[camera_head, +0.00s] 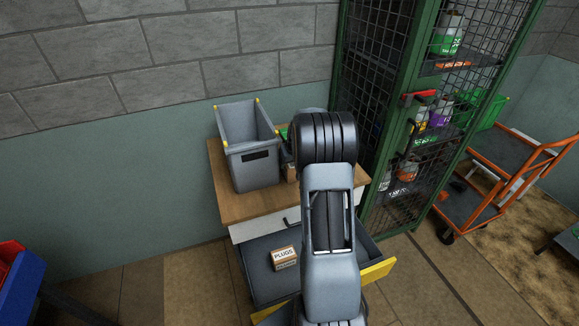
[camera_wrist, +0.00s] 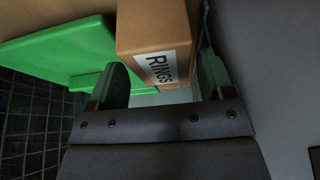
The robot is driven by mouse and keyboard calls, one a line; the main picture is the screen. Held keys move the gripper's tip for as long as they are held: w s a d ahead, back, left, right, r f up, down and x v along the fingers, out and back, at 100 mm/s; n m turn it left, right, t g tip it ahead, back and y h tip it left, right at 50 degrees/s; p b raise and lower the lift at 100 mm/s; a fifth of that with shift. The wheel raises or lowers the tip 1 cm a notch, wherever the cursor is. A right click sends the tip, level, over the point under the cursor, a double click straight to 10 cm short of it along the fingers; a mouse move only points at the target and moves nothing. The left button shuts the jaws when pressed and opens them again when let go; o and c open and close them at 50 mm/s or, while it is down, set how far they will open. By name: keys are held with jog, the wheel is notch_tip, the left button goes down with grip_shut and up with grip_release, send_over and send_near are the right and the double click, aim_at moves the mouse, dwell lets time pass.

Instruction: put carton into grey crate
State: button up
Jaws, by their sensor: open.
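In the wrist view, a brown carton (camera_wrist: 152,22) with a white label reading RINGS lies ahead of my gripper (camera_wrist: 161,80). My gripper is open, with one finger on each side of the carton's near end; I cannot tell whether either touches it. In the head view my arm hides the gripper and most of this carton; a small brown part shows beside the arm. The grey crate (camera_head: 251,166) with yellow corners stands upright on the wooden cabinet top (camera_head: 235,208). Another carton (camera_head: 284,257), labelled PLUGS, sits in the open drawer (camera_head: 258,283).
A green object (camera_wrist: 60,55) lies beside the RINGS carton. A green mesh cage (camera_head: 372,110) with bottles stands right of the cabinet, and an orange trolley (camera_head: 475,205) is farther right. The open drawer juts out below the cabinet top.

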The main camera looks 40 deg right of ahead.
jog(key=shift+w+d, duration=0.15)
jog(key=shift+w, duration=0.4)
jog(key=shift+w+f+p, duration=0.2)
jog(key=shift+f+p, duration=0.1)
jog(key=shift+f, duration=0.25)
jog(key=shift+f+b, duration=0.25)
jog(key=shift+b, duration=0.2)
jog(key=c, duration=0.9)
jog(key=shift+c, duration=0.2)
jog(key=shift+r, duration=0.15)
